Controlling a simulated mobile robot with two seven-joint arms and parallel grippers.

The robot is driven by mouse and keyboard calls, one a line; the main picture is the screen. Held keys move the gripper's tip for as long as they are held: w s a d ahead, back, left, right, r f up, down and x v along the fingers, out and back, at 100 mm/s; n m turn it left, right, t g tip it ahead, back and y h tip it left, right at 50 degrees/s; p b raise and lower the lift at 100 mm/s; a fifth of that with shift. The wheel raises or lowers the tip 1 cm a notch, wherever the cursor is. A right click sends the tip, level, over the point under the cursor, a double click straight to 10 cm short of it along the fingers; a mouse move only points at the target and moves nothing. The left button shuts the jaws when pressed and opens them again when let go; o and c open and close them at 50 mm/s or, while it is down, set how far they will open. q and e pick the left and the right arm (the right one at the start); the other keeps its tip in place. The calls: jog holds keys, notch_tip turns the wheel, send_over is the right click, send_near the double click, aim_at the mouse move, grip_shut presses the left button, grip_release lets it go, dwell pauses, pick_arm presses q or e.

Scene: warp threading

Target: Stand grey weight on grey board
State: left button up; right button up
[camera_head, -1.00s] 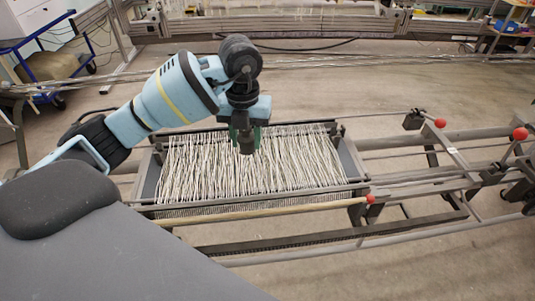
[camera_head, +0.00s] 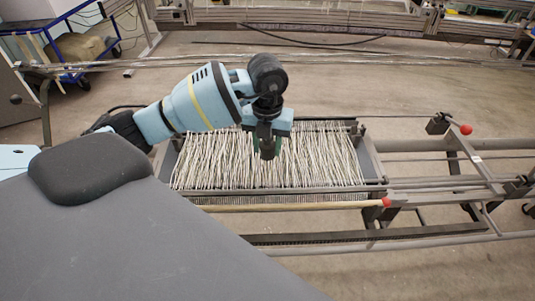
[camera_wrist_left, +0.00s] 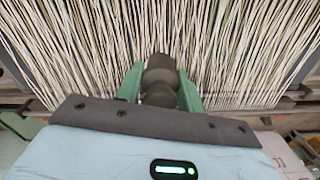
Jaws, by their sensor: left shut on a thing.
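The grey weight (camera_wrist_left: 160,76) is a dark, rounded, stepped piece. My left gripper (camera_head: 267,140) is shut on it, with green fingers on either side in the left wrist view. In the head view the weight (camera_head: 267,151) hangs below the fingers, over the middle of the pale warp threads; I cannot tell how far above them. I cannot make out for certain which surface is the grey board. My right gripper is out of view.
The pale warp threads (camera_head: 215,165) lie in a dark loom frame. A wooden rod with a red ball end (camera_head: 387,202) runs along its near side. Rails and another red ball (camera_head: 466,129) are at the right. A blue cart (camera_head: 80,50) stands at the back left.

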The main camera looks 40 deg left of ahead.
aim_at(267, 155)
pick_arm(q)
jog(key=shift+f, duration=1.85)
jog(key=shift+f, duration=0.15)
jog(key=o, duration=1.1)
notch_tip(267, 155, up, 12)
jog(key=shift+r, duration=0.15)
